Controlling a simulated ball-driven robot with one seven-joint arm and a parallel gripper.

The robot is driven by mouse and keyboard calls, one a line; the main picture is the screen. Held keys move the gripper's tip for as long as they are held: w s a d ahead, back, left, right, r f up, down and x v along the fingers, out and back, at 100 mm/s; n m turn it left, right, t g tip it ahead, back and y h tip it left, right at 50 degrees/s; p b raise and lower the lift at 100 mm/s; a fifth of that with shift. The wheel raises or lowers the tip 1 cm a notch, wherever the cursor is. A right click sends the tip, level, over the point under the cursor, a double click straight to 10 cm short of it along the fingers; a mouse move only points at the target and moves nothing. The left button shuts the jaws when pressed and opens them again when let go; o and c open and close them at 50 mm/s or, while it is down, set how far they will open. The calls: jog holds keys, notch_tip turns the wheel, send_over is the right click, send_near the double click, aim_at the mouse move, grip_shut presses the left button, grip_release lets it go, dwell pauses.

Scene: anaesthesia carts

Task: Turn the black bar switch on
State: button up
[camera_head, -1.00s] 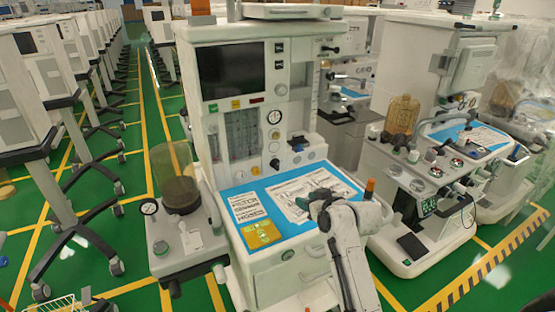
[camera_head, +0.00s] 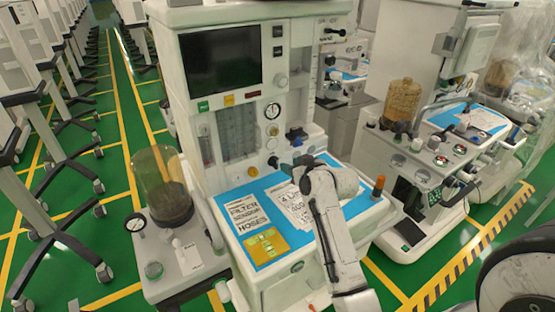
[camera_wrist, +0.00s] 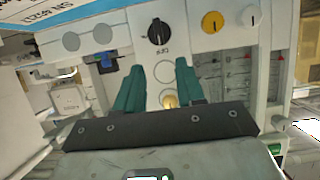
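The black bar switch (camera_wrist: 158,32) is a dark knob with a raised bar on the machine's pale front panel, at the top middle of the wrist view. In the head view it is a small black knob (camera_head: 273,161) below the round gauge. My gripper (camera_wrist: 158,66) has two teal fingers, open and spread apart, with empty space between them. The fingertips point at the switch and appear just short of it. In the head view my gripper (camera_head: 287,168) is close to the right of the switch; its fingers are small and partly unclear there.
A yellow knob (camera_wrist: 212,22) and a white knob (camera_wrist: 253,19) sit beside the switch. Below the panel is a blue worktop (camera_head: 235,199) with printed sheets. A blue-black fitting (camera_head: 296,135) projects nearby.

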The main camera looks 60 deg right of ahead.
aim_at(277, 160)
jog(key=x, duration=0.8)
jog(key=shift+w+f, duration=0.1)
jog(key=shift+w, duration=0.15)
jog(key=shift+c, duration=0.4)
grip_shut()
